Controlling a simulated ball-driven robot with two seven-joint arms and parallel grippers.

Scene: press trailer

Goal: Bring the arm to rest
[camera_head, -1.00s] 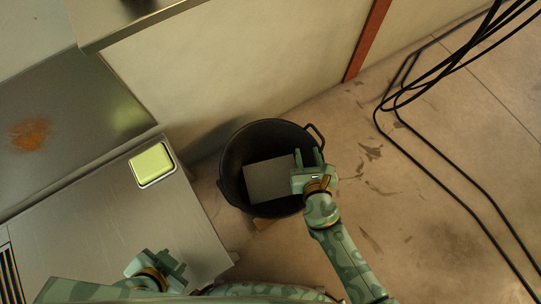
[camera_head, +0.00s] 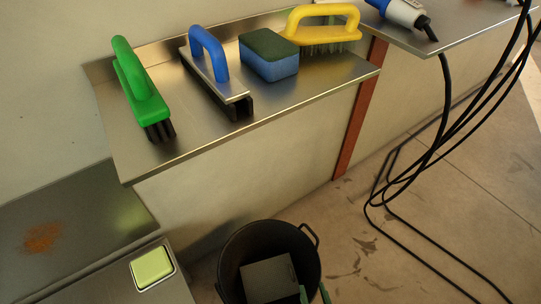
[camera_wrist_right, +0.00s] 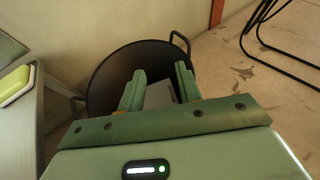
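My right gripper (camera_head: 313,294) shows only as fingertips at the bottom edge of the head view, over the right part of a black bucket (camera_head: 232,258). In the right wrist view, the right gripper (camera_wrist_right: 160,84) is open, its two fingers apart with nothing held between them. The bucket (camera_wrist_right: 100,88) lies beyond the fingers there. A grey flat-faced piece (camera_head: 268,278) lies inside the bucket; in the wrist view the fingers partly hide it. My left gripper is out of view.
A metal shelf (camera_head: 205,140) holds a green-handled brush (camera_head: 137,80), a blue-handled tool (camera_head: 209,55), a sponge (camera_head: 268,57) and a yellow-handled brush (camera_head: 322,25). A yellow-green block (camera_head: 152,266) sits lower left. Black cables (camera_head: 440,150) hang at right. The floor right of the bucket is mostly clear.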

